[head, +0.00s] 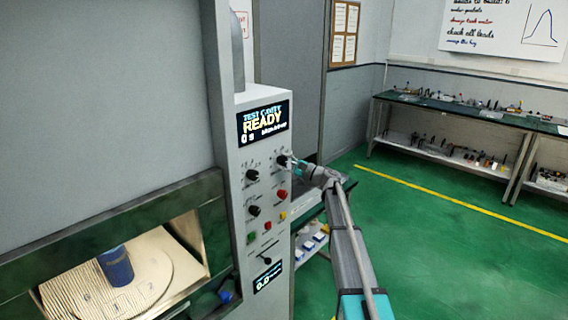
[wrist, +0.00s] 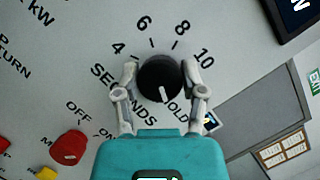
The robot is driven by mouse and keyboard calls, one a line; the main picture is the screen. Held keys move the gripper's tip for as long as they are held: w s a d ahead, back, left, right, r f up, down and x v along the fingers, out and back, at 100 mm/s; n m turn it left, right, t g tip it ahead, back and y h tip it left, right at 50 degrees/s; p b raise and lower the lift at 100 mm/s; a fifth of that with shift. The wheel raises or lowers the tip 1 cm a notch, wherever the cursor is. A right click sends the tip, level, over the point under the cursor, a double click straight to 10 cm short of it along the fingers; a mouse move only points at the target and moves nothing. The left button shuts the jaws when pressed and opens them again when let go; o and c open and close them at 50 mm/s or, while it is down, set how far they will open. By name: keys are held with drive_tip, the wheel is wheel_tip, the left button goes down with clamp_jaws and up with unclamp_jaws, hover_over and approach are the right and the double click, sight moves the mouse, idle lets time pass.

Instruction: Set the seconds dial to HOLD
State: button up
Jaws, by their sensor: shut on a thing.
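The seconds dial (wrist: 160,78) is a round black knob on the grey control panel, ringed by marks 4, 6, 8, 10 and the words SECONDS and HOLD. Its white pointer line points down and slightly right in the wrist view, toward the partly covered HOLD label (wrist: 177,112). My gripper (wrist: 160,75) has one finger on each side of the dial and is shut on it. In the head view the dial (head: 281,160) is at the panel's upper right, with my gripper (head: 287,160) at it.
The panel display (head: 264,121) reads TEST CAVITY READY and 0 s. Other black knobs (head: 252,175) and a red knob (wrist: 69,147) sit close by. A blue cylinder (head: 115,265) stands in the cavity at left. Green floor is clear at right.

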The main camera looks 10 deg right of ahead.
drive_tip(key=o, duration=1.2)
drive_tip(key=shift+c, duration=0.2)
drive_tip(key=shift+n, duration=0.4)
